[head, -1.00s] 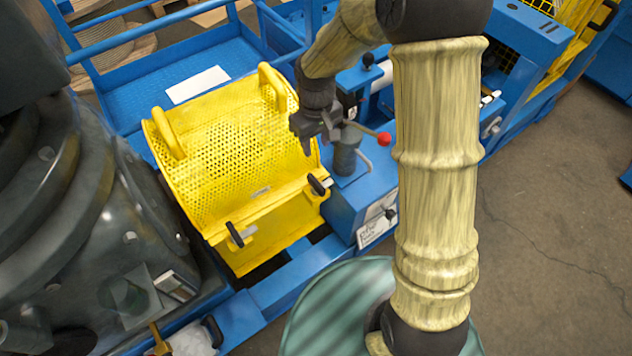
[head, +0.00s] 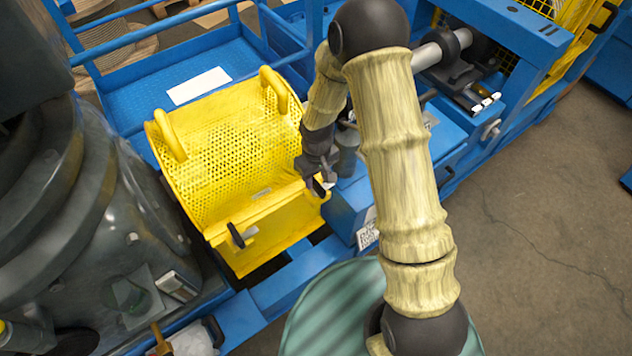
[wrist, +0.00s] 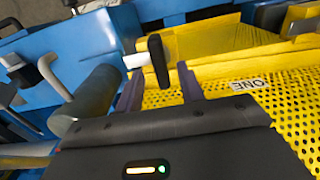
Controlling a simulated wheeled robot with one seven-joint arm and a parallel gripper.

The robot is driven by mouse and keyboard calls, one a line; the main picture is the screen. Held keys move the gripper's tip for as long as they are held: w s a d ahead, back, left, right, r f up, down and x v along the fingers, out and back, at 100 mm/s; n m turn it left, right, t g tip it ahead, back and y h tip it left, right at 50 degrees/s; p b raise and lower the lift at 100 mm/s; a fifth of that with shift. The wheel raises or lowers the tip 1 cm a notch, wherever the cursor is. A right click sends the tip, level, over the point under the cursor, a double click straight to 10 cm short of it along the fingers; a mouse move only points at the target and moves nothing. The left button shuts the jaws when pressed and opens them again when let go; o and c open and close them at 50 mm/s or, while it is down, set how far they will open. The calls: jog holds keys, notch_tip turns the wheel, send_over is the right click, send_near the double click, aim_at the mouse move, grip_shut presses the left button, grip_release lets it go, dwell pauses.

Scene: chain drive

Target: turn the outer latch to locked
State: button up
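The yellow perforated guard (head: 225,150) has two latches with black handles on its front face. The left latch (head: 237,236) is clear of my gripper. The right latch (head: 319,189) is partly hidden by my gripper (head: 318,178). In the wrist view, the near latch's black handle (wrist: 158,60) stands upright at the picture's middle, with a pale pin to its left. My gripper (wrist: 160,82) is open, with its two fingertips on either side of that handle's lower end; contact cannot be told. The other latch (wrist: 303,15) shows at the top right.
A grey cylindrical post (head: 347,152) stands just right of my gripper and shows large in the wrist view (wrist: 90,98). The blue frame (head: 270,295) surrounds the guard. A large dark machine (head: 90,220) is on the left. Open floor (head: 540,230) lies to the right.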

aim_at(317, 183)
jog(key=shift+w+f, duration=0.1)
jog(key=shift+f, duration=1.7)
grip_shut()
